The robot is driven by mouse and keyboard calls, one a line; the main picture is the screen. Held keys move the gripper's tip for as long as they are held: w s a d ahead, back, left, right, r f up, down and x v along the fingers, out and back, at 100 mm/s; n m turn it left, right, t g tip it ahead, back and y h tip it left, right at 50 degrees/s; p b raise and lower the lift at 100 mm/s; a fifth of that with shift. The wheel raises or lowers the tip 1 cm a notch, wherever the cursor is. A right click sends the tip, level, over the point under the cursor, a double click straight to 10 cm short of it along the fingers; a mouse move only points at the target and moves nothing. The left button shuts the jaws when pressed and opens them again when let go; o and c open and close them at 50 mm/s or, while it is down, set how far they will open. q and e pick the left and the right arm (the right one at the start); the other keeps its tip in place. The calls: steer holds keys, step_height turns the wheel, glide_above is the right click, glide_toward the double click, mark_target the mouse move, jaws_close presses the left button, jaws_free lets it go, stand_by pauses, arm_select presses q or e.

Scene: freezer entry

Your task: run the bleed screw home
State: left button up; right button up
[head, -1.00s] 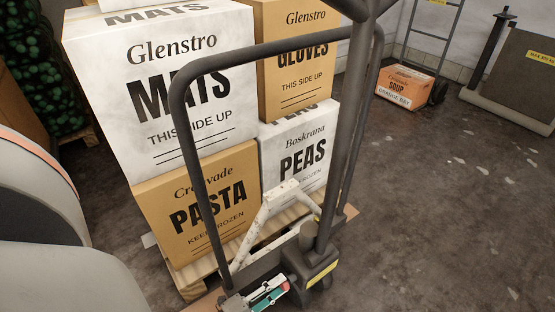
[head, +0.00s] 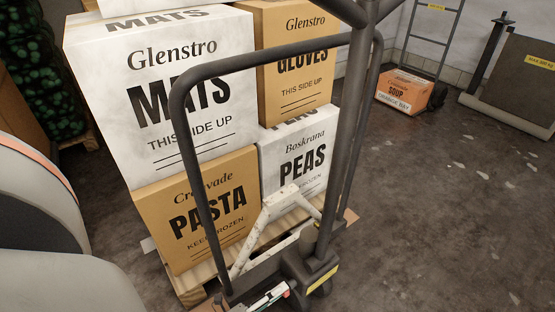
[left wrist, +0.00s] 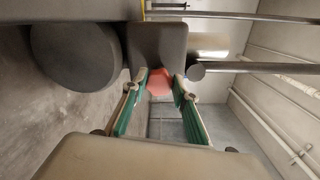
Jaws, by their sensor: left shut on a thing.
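The bleed screw shows as a red, rounded head (left wrist: 159,82) in the left wrist view, at the grey pump block (left wrist: 158,42) of a pallet truck. My left gripper (left wrist: 161,92) has its green-padded fingers on either side of it and is shut on it. In the head view my left gripper (head: 278,293) shows at the bottom edge beside the truck's pump base (head: 312,270), with a small reddish bit at its tip. The screw's thread and seat are hidden. My right gripper is not in view.
The truck's dark handle frame (head: 180,130) rises in front of stacked cartons, including a PASTA carton (head: 232,205), on a wooden pallet (head: 190,282). An orange SOUP carton (head: 403,92) stands behind. The floor (head: 440,210) to the right is clear.

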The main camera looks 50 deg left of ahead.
arm_select(q)
steer(key=shift+s+f, duration=0.25)
steer(key=shift+s, duration=0.15)
steer(key=o, duration=1.1)
steer(key=shift+c, duration=0.2)
steer(key=shift+w+r, duration=0.1)
steer(key=shift+r, duration=0.05)
steer(key=s+a, duration=0.1)
steer(key=s, duration=1.1)
steer(key=shift+o, duration=0.2)
